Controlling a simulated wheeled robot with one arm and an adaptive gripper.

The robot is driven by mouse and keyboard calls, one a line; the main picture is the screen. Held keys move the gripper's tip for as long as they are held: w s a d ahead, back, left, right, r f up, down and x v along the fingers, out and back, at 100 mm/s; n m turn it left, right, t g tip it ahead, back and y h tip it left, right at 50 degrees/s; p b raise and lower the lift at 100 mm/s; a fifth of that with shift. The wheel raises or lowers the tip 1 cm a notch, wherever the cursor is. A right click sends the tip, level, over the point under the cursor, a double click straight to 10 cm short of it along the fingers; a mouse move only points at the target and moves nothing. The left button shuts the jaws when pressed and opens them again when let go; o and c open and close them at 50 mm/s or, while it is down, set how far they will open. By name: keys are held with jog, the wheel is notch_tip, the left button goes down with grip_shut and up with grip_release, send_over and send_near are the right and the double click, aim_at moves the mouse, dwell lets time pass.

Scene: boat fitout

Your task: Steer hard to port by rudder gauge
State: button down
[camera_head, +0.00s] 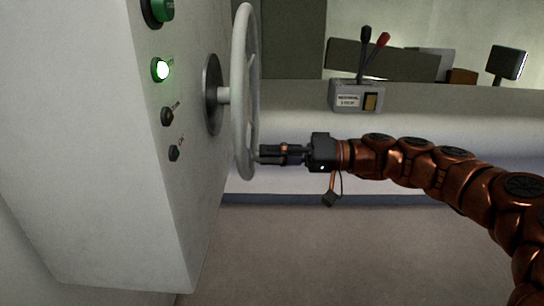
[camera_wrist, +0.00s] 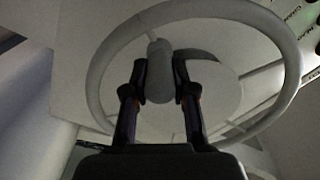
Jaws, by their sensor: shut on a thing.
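The pale grey steering wheel (camera_head: 238,60) stands out from the side of a white console (camera_head: 100,150), seen nearly edge-on. Its rim also shows as a wide ring in the wrist view (camera_wrist: 95,78). A grey rounded handle knob (camera_wrist: 158,72) sits at the rim. My gripper (camera_wrist: 160,84) is shut on this knob, with one dark finger on each side. In the head view my gripper (camera_head: 263,153) is at the lower part of the wheel, and the knob is hidden between the fingers. I cannot make out a rudder gauge in either view.
A lit green lamp (camera_head: 161,69), a green button (camera_head: 159,10) and dark knobs are on the console face. A throttle box (camera_head: 345,97) with black and red levers stands on the white ledge (camera_head: 290,110) behind. A small screen (camera_head: 508,63) is at far right. The floor below is clear.

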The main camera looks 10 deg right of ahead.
jog(key=c, duration=0.9)
grip_release()
jog(key=shift+c, duration=0.2)
jog(key=shift+d, duration=0.1)
jog(key=s+d, duration=0.1)
jog(key=d, duration=1)
jog(key=shift+s+d, duration=0.25)
jog(key=shift+d, duration=0.15)
